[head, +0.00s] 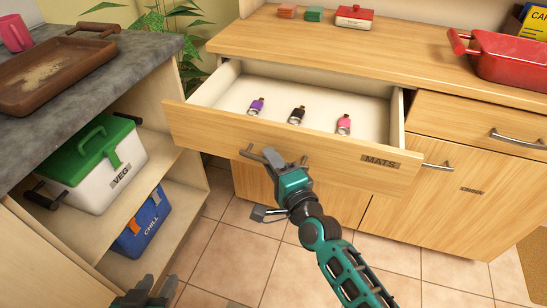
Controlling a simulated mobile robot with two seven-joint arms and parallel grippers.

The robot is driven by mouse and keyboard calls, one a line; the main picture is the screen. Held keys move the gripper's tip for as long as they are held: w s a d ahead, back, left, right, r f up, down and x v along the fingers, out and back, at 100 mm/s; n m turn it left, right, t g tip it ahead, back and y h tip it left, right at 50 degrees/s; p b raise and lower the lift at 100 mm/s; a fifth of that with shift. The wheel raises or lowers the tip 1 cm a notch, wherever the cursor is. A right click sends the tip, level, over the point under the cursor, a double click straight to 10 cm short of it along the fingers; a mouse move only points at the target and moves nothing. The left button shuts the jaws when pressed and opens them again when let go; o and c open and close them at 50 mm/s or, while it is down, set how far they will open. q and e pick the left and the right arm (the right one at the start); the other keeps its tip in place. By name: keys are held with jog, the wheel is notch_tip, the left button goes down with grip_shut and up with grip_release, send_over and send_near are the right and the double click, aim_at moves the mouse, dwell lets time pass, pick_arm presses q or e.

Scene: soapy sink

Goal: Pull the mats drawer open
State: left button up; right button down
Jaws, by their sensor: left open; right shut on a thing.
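The mats drawer (207,122) is pulled well out of the wooden counter, with its "MATS" label at the right of its front. Three small tagged items lie inside it: a purple one (257,105), a black one (297,114) and a pink one (344,123). My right gripper (263,156) is shut on the drawer's metal handle (250,152), which it partly hides. My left gripper (159,284) is open and empty, low at the bottom left over the floor, apart from the drawer.
A shelf unit at left holds a green-lidded "VEG" box (95,165) and a blue "CHILL" box (143,222); a brown tray (62,72) lies on top. A red dish (503,62) stands on the counter (390,50). Tiled floor (225,255) is clear between the units.

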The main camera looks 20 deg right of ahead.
pick_arm(q)
jog(key=shift+s+f, duration=0.1)
jog(key=shift+s, duration=0.05)
pick_arm(e)
jog(key=c, duration=1.1)
grip_release()
pick_arm(q)
jog(key=shift+a+r+p, duration=0.1)
jog(key=shift+r+p, duration=0.35)
jog(key=shift+p, duration=0.1)
pick_arm(e)
jog(key=s, duration=0.4)
jog(key=s+d, duration=0.1)
jog(key=s, duration=0.3)
jog(key=s+d, duration=0.1)
jog(key=s, duration=0.3)
jog(key=shift+s+d, duration=0.25)
jog(key=shift+s, duration=0.1)
